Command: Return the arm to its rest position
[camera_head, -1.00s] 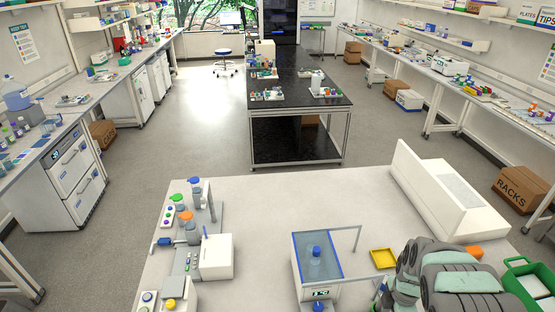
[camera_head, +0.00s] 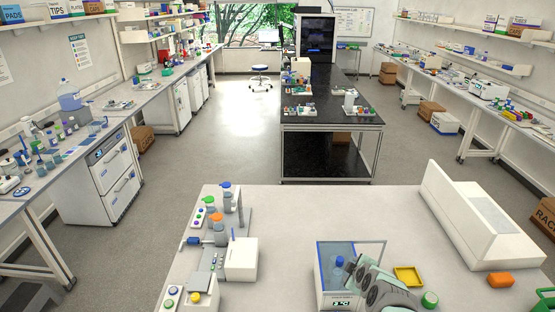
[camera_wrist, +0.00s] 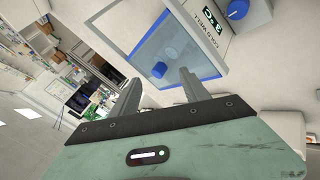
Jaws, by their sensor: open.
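My arm (camera_head: 385,287) shows grey-green at the bottom of the head view, reaching over the right part of the cold well (camera_head: 320,275). In the wrist view my gripper (camera_wrist: 158,87) is open, with two grey fingers apart and nothing between them. The cold well (camera_wrist: 222,45), a white box with a blue-rimmed glass-like window, lies beyond the fingertips. A blue-capped item (camera_wrist: 159,69) shows inside it. My fingertips are hard to make out in the head view.
A yellow tray (camera_head: 408,276), an orange block (camera_head: 500,279) and a green-topped item (camera_head: 429,299) are close to my arm's right. A long white unit (camera_head: 480,215) stands at the right edge. Bottles and a white box (camera_head: 241,260) are left.

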